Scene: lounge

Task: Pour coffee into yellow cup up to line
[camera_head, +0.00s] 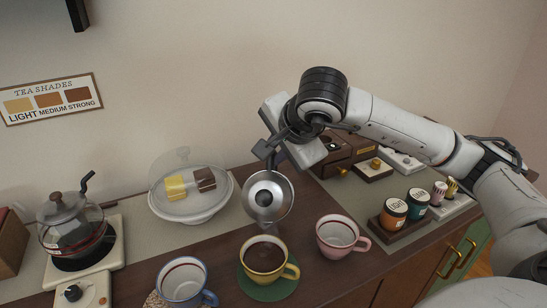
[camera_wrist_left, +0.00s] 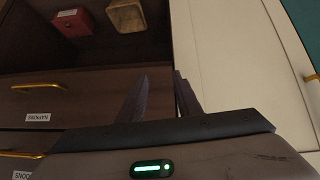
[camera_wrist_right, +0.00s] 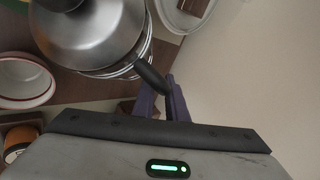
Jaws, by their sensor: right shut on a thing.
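The yellow cup (camera_head: 284,271) stands upright on a round green coaster (camera_head: 248,287) and holds dark brown coffee (camera_head: 264,256). I cannot make out its line at this size. My right gripper (camera_head: 276,158) is shut on the black handle (camera_wrist_right: 150,74) of a metal coffee pot (camera_head: 267,195). The pot is held above and behind the yellow cup, and it also shows in the right wrist view (camera_wrist_right: 85,35). I see no stream of coffee. My left gripper (camera_wrist_left: 161,75) is open and empty, visible only in the left wrist view, near drawers.
A blue-trimmed cup (camera_head: 184,283) stands left of the yellow cup, a pink-trimmed cup (camera_head: 340,240) right of it. A glass-domed cake stand (camera_head: 190,210) is behind. A glass pot (camera_head: 72,230) stands on the left. Labelled jars (camera_head: 393,213) sit on the right.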

